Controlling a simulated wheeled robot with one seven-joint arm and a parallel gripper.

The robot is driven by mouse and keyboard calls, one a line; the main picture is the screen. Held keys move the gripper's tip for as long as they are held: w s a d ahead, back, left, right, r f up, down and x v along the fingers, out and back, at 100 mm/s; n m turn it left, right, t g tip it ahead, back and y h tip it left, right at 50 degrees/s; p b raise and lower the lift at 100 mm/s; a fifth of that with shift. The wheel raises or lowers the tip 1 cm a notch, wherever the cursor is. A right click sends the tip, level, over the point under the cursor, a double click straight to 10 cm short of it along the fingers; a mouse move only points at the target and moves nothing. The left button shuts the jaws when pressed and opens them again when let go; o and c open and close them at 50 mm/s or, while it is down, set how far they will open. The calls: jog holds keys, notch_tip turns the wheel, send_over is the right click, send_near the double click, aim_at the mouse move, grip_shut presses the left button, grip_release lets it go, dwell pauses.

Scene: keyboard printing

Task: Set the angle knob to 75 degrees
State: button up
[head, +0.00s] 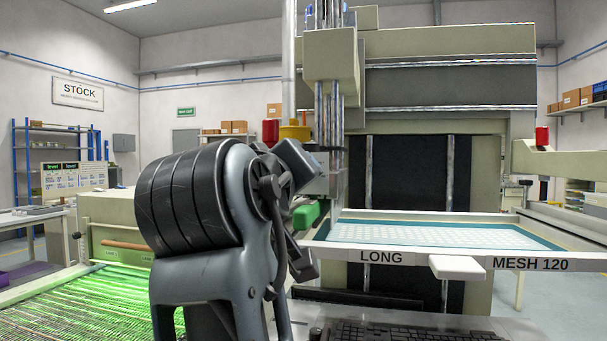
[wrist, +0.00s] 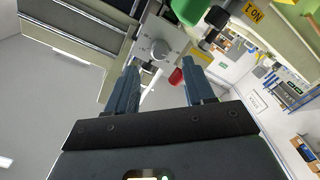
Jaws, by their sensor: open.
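In the wrist view, a pale round knob (wrist: 160,49) sits on a light grey plate, just beyond my fingertips; it looks like the angle knob. Its scale and setting are too small to read. My gripper (wrist: 160,70) is open, with one dark blue-grey finger on each side of the picture and nothing held between them. The knob appears roughly between the fingers but ahead of them; contact does not show. In the head view my arm blocks most of that area, and the knob cannot be made out.
A green part (wrist: 188,10) and a black knob (wrist: 216,16) are close to the plate. In the head view, the screen frame (head: 381,257) marked LONG and MESH 120 is at right. A black keyboard (head: 400,331) lies in front. A green-lit bed (head: 85,300) is at left.

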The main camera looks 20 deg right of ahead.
jog(key=p+x, duration=0.1)
jog(key=x, duration=0.5)
jog(key=shift+w+d, duration=0.15)
jog(key=shift+w, duration=0.05)
jog(key=shift+c, duration=0.4)
grip_shut()
